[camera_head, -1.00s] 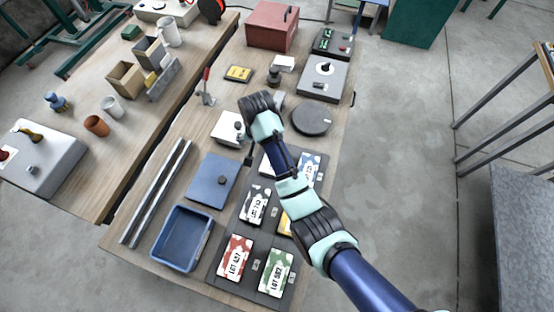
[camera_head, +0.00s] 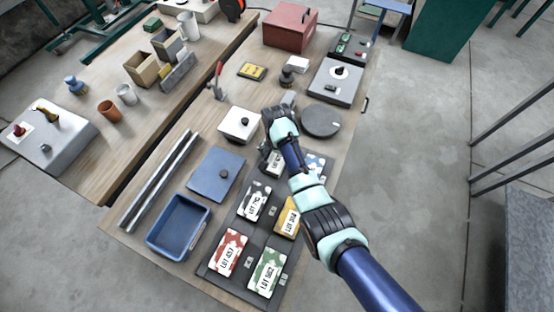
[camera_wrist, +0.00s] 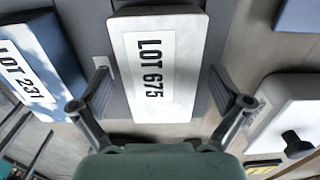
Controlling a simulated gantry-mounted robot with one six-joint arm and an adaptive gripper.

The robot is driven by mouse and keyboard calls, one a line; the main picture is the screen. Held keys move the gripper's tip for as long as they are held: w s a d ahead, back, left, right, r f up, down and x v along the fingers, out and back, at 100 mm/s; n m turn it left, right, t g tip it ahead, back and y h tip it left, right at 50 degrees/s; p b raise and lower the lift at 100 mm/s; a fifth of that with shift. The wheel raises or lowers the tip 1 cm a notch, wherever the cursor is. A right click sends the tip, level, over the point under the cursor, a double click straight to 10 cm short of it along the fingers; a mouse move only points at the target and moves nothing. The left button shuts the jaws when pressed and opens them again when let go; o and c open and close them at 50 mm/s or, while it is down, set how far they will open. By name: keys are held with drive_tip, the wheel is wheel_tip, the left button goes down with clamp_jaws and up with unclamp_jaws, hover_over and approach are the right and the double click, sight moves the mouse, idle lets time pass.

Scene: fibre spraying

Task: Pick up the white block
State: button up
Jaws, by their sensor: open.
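The white block (camera_wrist: 187,85), labelled LOT 675, lies flat in the wrist view, in front of and between the fingers of my gripper (camera_wrist: 162,88). The gripper is open and empty, with one finger on each side of the block's near end; I cannot tell how far above it they are. In the head view my wrist and arm cover most of the block, and only a small part (camera_head: 271,163) shows beside the arm.
A blue block (camera_wrist: 62,45) lies left of the white one. A white box with a black knob (camera_wrist: 290,112) is close on the right. Red (camera_head: 226,252), green (camera_head: 268,271), black (camera_head: 254,201) and yellow blocks (camera_head: 288,217) share the dark tray. An empty blue bin (camera_head: 178,227) stands left.

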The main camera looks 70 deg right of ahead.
drive_tip(key=c, duration=1.7)
drive_tip(key=shift+c, duration=0.2)
drive_tip(key=shift+r, duration=0.15)
wheel_tip(320, 180, up, 20)
drive_tip(key=p, duration=0.9)
